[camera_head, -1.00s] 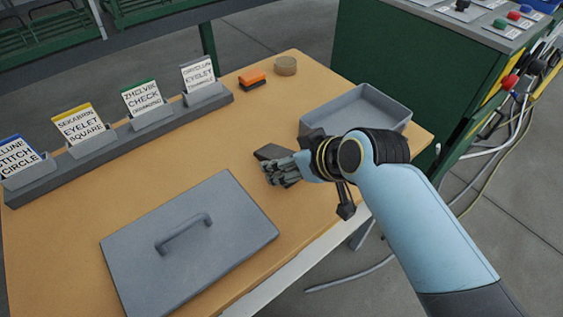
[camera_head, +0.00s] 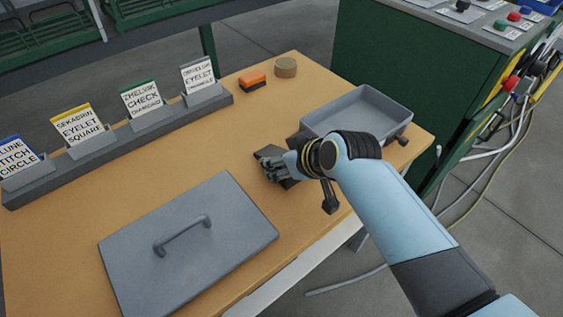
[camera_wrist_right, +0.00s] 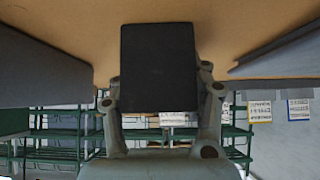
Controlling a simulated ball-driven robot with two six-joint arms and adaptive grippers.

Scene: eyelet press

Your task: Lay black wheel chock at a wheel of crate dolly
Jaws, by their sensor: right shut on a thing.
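The black wheel chock (camera_wrist_right: 158,67) is a dark flat-faced block between the fingers of my right gripper in the right wrist view. In the head view my right gripper (camera_head: 272,166) is over the wooden table, between the grey lid and the grey tray, and its fingers mostly hide the chock. The gripper is shut on the chock. I cannot tell whether the chock touches the table. I cannot make out a crate dolly or its wheels with certainty. My left gripper is not in view.
A grey lid with a handle (camera_head: 190,245) lies at the front of the table (camera_head: 140,170). A grey tray (camera_head: 345,122) stands at the right edge. A card rack (camera_head: 108,150), an orange-black block (camera_head: 252,82) and a round tan piece (camera_head: 286,67) are further back. The table's middle is clear.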

